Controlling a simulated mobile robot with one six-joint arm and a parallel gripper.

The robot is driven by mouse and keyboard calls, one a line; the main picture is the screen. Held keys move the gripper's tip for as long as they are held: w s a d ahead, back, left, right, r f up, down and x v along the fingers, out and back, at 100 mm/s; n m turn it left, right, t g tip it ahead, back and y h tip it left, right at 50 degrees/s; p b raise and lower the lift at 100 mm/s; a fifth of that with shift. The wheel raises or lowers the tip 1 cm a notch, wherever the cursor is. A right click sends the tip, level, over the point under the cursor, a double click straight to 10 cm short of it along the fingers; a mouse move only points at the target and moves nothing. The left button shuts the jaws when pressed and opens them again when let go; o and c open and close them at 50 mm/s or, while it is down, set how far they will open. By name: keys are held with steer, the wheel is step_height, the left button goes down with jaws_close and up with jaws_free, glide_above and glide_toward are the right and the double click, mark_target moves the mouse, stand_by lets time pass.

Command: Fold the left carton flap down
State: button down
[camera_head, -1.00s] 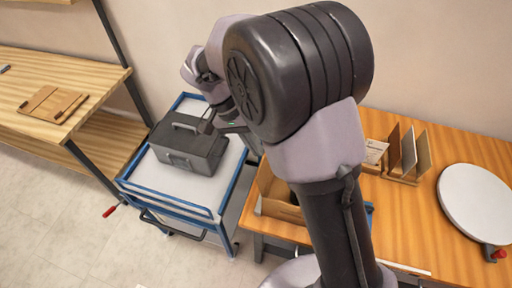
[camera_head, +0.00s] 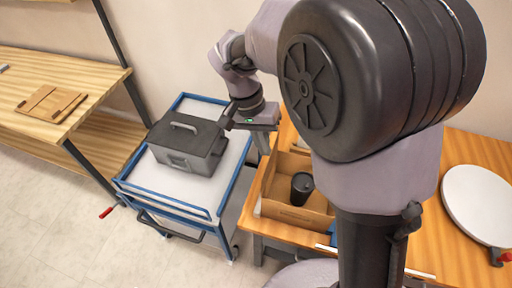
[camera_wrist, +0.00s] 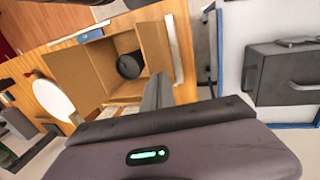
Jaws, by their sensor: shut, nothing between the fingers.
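The open brown carton (camera_head: 292,214) stands on the wooden table with a black lidded cup (camera_head: 302,188) inside. It also shows in the wrist view (camera_wrist: 125,97), with the cup (camera_wrist: 129,66) in it. The left carton flap (camera_head: 268,178) appears raised along the carton's left side; in the wrist view it is a panel (camera_wrist: 155,45) on the right, seen with a pale edge. My gripper (camera_head: 263,145) is shut and empty near the carton's back left corner. In the wrist view its fingertips (camera_wrist: 158,88) overlap the flap's end; I cannot tell whether they touch it.
A grey toolbox (camera_head: 187,143) sits on a blue-framed cart (camera_head: 165,196) left of the table. A round white disc (camera_head: 480,204) is on the table at right. My arm hides the table's middle. A wooden bench (camera_head: 60,70) stands at far left.

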steer(key=s+d+t+y+b, duration=0.1)
steer(key=d+y+b, duration=0.1)
steer(key=d, duration=0.1)
steer(key=s+d+f+t+y+b, duration=0.1)
steer(key=d+y+b, duration=0.1)
steer(key=y+b, duration=0.1)
steer(key=s+d+f+t+y+b, duration=0.1)
steer(key=d+y+b, duration=0.2)
steer(key=shift+d+f, duration=0.15)
steer(key=shift+d, duration=0.15)
steer(key=d+f+b, duration=0.1)
steer(key=s+d+f+b, duration=0.1)
steer(key=f, duration=0.1)
steer(key=shift+s+d, duration=0.1)
steer(key=shift+d, duration=0.25)
steer(key=shift+s+d+f+b, duration=0.15)
steer(key=shift+d+f+b, duration=0.3)
steer(key=shift+f, duration=0.35)
steer(key=shift+d+f, duration=0.15)
steer(key=shift+f, duration=0.3)
